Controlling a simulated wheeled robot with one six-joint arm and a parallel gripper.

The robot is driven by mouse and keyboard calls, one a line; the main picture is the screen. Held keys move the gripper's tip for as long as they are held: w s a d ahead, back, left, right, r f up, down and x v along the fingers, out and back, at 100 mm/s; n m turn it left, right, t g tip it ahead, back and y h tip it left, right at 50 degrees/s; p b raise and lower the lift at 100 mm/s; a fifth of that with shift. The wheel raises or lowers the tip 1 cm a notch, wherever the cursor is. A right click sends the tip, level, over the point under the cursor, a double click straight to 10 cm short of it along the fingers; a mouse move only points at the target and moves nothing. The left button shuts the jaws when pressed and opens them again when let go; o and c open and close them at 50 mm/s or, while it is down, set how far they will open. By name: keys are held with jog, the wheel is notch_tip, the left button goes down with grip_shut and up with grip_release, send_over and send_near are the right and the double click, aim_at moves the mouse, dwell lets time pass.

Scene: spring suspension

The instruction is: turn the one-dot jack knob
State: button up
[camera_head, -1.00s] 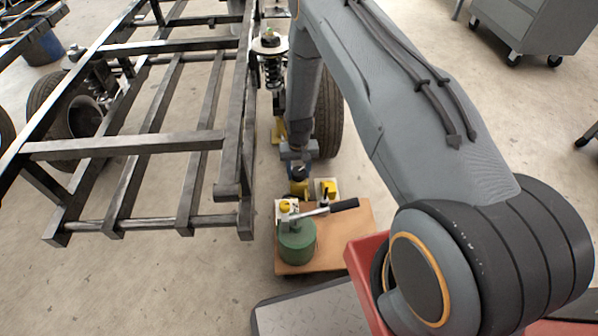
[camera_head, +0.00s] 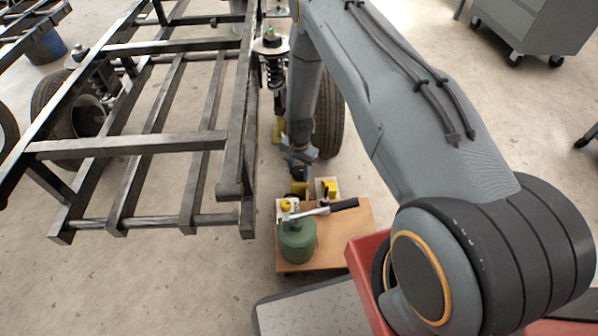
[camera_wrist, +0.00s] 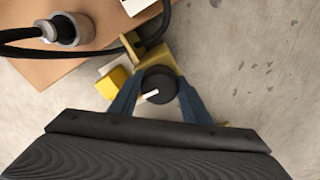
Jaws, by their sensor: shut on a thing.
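A round black knob (camera_wrist: 158,88) with a short white mark on its top shows in the wrist view, on a yellow jack body (camera_wrist: 148,54). No dot marking can be made out. My gripper (camera_wrist: 158,96) has its two blue fingers closed on the knob from both sides. In the head view my gripper (camera_head: 298,172) points down just behind the wooden board, over yellow parts (camera_head: 300,188). The knob itself is hidden there by my gripper.
A green pump (camera_head: 297,241) with a black-handled lever (camera_head: 343,205) stands on the wooden board (camera_head: 345,247), close in front of my gripper. A yellow block (camera_head: 328,187) is beside it. The dark vehicle frame (camera_head: 130,145) is left, with a tyre (camera_head: 328,125) behind.

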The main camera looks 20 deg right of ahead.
aim_at(299, 171)
dwell(0.3)
jog(key=o, duration=1)
jog(key=shift+o, duration=0.2)
jog(key=shift+r, duration=0.15)
jog(key=shift+r+p, duration=0.95)
jog(key=shift+r, duration=2.85)
